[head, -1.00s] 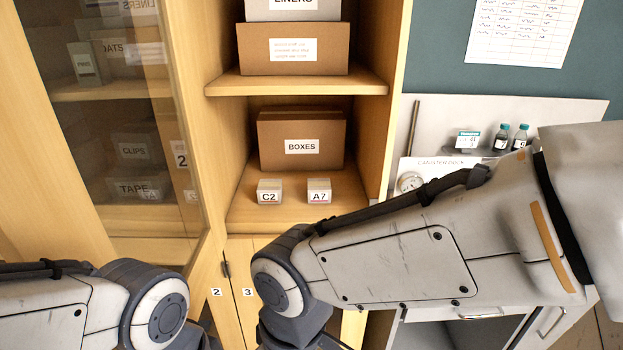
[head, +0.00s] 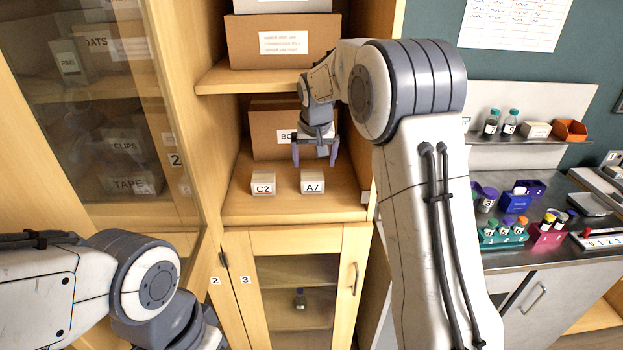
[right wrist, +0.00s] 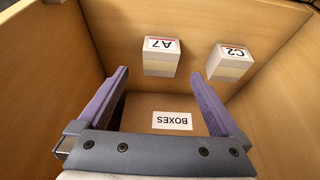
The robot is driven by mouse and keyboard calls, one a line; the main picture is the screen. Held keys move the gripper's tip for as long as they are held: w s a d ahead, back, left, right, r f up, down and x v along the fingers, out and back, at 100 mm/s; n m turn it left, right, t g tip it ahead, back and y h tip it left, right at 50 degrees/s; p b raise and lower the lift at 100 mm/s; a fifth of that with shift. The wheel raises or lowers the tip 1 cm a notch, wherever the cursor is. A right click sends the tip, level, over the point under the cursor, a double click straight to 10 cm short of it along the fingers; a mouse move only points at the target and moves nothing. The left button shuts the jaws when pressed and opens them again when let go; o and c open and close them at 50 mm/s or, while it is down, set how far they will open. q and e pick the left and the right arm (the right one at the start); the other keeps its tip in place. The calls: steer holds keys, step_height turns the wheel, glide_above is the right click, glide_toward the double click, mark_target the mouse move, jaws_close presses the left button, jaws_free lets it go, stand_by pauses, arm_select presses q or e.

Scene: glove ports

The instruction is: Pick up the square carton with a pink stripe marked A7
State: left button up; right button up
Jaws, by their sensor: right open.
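The A7 carton (head: 313,182) is a small square box standing on the open shelf, to the right of the C2 carton (head: 263,183). In the right wrist view the A7 carton (right wrist: 160,57) shows a pink stripe along its label. My right gripper (head: 315,160) is open and empty, pointing down above and slightly behind the A7 carton, apart from it. In the right wrist view the two purple fingers (right wrist: 160,95) are spread with nothing between them. My left arm shows at lower left, but its gripper jaws are not in view.
A large brown BOXES carton (head: 262,130) stands behind, partly hidden by my right gripper. The upper shelf (head: 240,82) is overhead, with boxes on it. A glass door (head: 110,120) stands at left. A counter with bottles and racks (head: 505,235) is at right.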

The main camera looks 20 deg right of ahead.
mark_target(313, 180)
steer(key=p+x, duration=0.4)
steer(key=x, duration=0.3)
steer(key=shift+w+f, duration=0.1)
steer(key=shift+f, duration=0.3)
steer(key=shift+w+f, duration=0.15)
steer(key=shift+f, duration=0.25)
steer(key=c, duration=1.2)
steer(key=shift+c, duration=0.2)
steer(key=shift+r, duration=0.1)
